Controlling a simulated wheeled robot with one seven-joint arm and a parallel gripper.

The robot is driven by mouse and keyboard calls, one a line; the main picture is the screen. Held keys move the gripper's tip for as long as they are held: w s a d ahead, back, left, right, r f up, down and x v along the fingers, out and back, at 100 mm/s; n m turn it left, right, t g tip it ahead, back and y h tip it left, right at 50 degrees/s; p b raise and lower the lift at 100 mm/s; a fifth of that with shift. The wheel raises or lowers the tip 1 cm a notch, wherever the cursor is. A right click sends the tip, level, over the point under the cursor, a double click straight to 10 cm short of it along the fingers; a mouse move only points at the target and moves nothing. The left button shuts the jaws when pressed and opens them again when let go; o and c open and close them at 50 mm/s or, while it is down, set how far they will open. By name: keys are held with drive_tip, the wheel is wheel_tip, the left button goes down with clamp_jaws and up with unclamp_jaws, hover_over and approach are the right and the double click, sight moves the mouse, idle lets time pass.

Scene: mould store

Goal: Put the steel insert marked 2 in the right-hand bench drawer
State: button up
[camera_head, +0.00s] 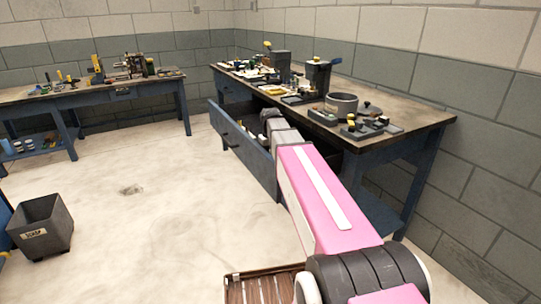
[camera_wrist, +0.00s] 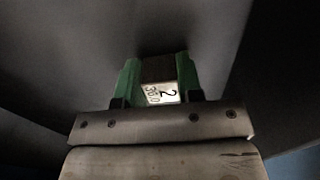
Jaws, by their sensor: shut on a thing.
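The steel insert (camera_wrist: 160,95) shows in the wrist view as a dark block with a white label reading 2 and a smaller number. My gripper (camera_wrist: 157,68) has its green fingers shut on both sides of it. Dark grey surfaces surround them; I cannot tell whether the insert touches any. In the head view, a blue bench drawer (camera_head: 238,148) stands pulled out from the workbench on the right. My pink arm reaches to this drawer, and its grey end is at the opening behind the drawer front. The gripper and insert are hidden there.
The right workbench (camera_head: 425,118) carries a round grey pot (camera_head: 342,104), dark blocks and small tools above the drawer. Another bench (camera_head: 150,88) stands at the back left. A grey labelled bin (camera_head: 42,226) is on the floor at left. The middle floor is clear.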

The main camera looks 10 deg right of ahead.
drive_tip(key=o, duration=1.1)
drive_tip(key=shift+f, duration=0.1)
drive_tip(key=shift+c, duration=0.2)
wheel_tip(320, 180, up, 12)
